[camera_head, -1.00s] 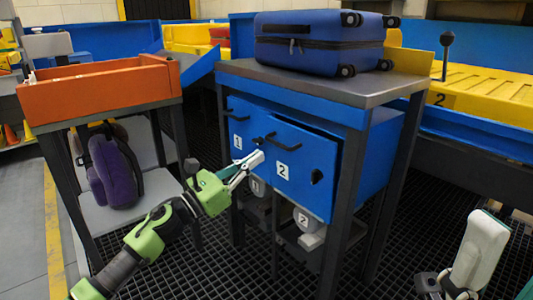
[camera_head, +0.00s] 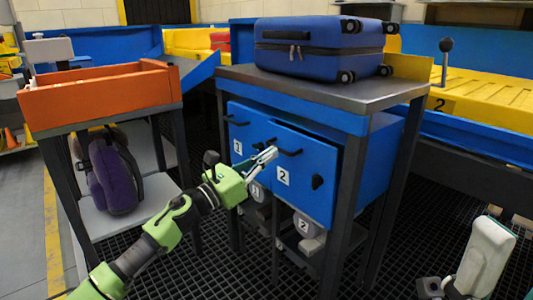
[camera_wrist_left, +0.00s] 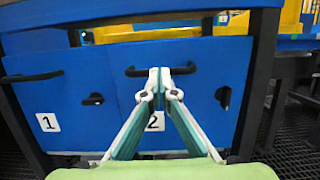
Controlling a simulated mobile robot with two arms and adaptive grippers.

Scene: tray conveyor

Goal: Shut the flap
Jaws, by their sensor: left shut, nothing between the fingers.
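The blue cabinet under the metal-topped table has two numbered flaps. Flap 2 (camera_head: 302,197) stands slightly proud of the cabinet, with a dark gap along its upper right edge; flap 1 (camera_head: 237,137) is beside it on the left. Flap 2 has a black bar handle (camera_head: 290,151) and a dark knob (camera_head: 317,182). My left gripper (camera_head: 272,153) is shut and empty in front of flap 2. In the left wrist view its tips (camera_wrist_left: 166,75) overlap the handle (camera_wrist_left: 135,72); contact cannot be told. My right gripper (camera_head: 484,258) shows only in part at lower right.
A blue suitcase (camera_head: 320,52) lies on the tabletop (camera_head: 385,93). The table's dark front leg (camera_head: 345,210) stands right of flap 2. An orange tray (camera_head: 100,98) and a purple backpack (camera_head: 113,178) are at left. The grid floor in front is clear.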

